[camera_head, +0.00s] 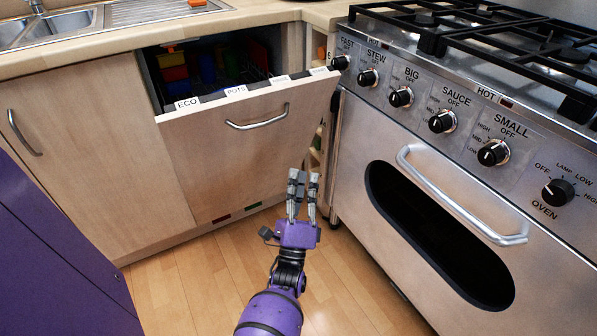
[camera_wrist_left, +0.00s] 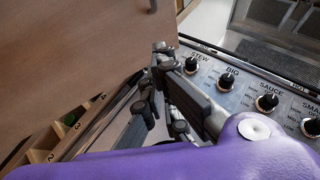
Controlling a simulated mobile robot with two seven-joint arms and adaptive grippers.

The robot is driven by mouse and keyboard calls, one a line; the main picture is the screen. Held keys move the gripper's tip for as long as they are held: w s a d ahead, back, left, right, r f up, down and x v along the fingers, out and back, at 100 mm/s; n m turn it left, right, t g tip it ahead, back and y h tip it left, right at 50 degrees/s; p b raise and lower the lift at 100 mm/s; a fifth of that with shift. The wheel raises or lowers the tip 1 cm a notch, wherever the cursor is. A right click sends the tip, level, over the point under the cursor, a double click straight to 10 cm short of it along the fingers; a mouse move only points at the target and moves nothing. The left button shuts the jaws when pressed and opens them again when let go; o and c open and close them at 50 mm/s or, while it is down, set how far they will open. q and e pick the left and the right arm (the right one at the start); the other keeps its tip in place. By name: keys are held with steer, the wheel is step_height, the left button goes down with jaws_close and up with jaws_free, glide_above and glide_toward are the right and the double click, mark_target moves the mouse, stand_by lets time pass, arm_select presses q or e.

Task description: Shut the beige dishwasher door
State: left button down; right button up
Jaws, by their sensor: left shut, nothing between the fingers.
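The beige dishwasher door (camera_head: 235,150) is partly open in the head view, its top edge tilted out from the counter. A curved metal handle (camera_head: 256,117) runs across its upper part, and labels such as ECO and POTS line its top edge. Coloured items show in the dark interior behind it. My left gripper (camera_head: 304,178) is shut and empty, in front of the lower right part of the door. In the left wrist view the gripper (camera_wrist_left: 163,55) has the door's beige face (camera_wrist_left: 75,50) beside it. I cannot tell whether they touch. My right gripper is not in view.
The range cooker (camera_head: 360,130) with knobs and an oven handle (camera_head: 455,195) stands close on the right. A narrow shelf gap (camera_head: 317,140) lies between door and cooker. A beige cabinet (camera_head: 85,150) and sink (camera_head: 50,25) are on the left. The wooden floor (camera_head: 190,285) is clear.

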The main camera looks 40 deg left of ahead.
arm_select(q)
steer(key=s+a+r+x, duration=0.1)
steer(key=x, duration=1)
steer(key=shift+s+a, duration=0.3)
steer(key=shift+a, duration=0.15)
steer(key=w+a+r+n+g+p, duration=0.1)
steer(key=a+r, duration=0.1)
steer(key=a, duration=0.2)
steer(key=w+a+r+p, duration=0.1)
steer(key=w+a+r, duration=0.1)
steer(key=a, duration=0.1)
steer(key=w+a+r+n+g+p, duration=0.1)
steer(key=w+a+r, duration=0.1)
steer(key=a, duration=0.2)
steer(key=shift+a+r+n+g+y+p, duration=0.15)
steer(key=shift+a+n+g+y+p, duration=0.15)
steer(key=shift+a+y+p, duration=0.1)
steer(key=w+a+r+n+g, duration=0.1)
steer(key=w+a, duration=0.1)
steer(key=a, duration=0.4)
steer(key=w+a+r+n+g+b, duration=0.1)
steer(key=w+a, duration=0.2)
steer(key=a, duration=0.4)
steer(key=shift+w+a+r+g, duration=0.2)
steer(key=shift+a+r+g, duration=0.05)
steer(key=shift+g, duration=0.15)
steer(key=shift+d+f, duration=0.1)
